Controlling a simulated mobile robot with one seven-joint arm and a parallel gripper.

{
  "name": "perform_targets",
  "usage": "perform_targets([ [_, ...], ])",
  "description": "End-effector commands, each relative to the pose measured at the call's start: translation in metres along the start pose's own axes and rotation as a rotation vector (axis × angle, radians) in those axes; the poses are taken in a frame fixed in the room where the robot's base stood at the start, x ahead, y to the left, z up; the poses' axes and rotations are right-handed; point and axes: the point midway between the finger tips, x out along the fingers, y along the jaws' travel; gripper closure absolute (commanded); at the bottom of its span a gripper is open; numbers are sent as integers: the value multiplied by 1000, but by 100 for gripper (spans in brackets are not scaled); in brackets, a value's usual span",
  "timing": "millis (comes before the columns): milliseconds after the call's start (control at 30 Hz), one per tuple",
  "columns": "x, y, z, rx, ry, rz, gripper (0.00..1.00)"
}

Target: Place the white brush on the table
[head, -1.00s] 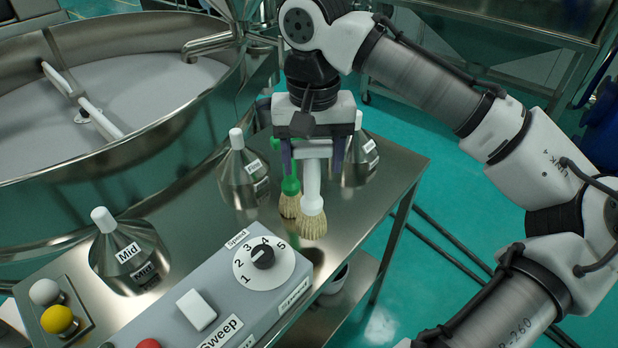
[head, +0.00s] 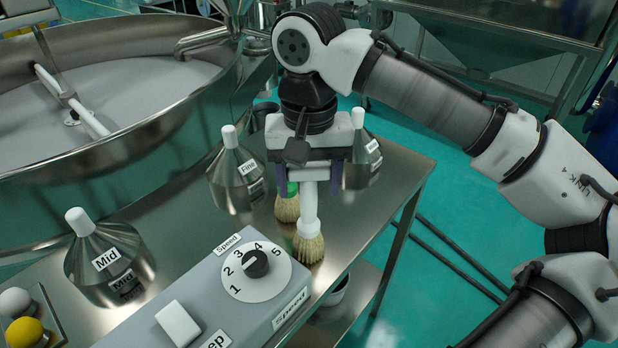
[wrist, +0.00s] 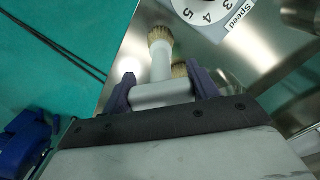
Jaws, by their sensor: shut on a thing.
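The white brush (head: 308,224) hangs upright from my gripper (head: 309,188), with its tan bristles down, over the steel table (head: 385,200). My gripper is shut on its white crossbar handle, which shows between the fingers in the wrist view (wrist: 162,93). The bristles are close to the table top near the control box; I cannot tell whether they touch it. A green brush (head: 287,204) stands just behind and to the left, partly hidden by my gripper and the white brush.
A grey control box (head: 215,300) with a speed dial (head: 256,264) is in front of the brush. Steel bottles labelled Mid (head: 108,262) and Fine (head: 235,178) stand to the left, another (head: 360,160) behind right. The large sieve (head: 150,135) is at left. Bare table lies to the right.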

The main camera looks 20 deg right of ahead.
Motion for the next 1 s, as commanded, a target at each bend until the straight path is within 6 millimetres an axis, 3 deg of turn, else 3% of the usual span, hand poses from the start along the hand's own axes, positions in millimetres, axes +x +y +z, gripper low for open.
perform_targets([
  [33, 1, 0, 0, -1, 0, 0, 38],
  [200, 1, 0, 0, 0, 0, 0, 19],
  [567, -5, 0, 0, 0, 1, 1, 19],
  [667, -19, 0, -1, 0, 3, 0, 19],
  [1000, -94, 0, 0, 1, 3, 2, 19],
])
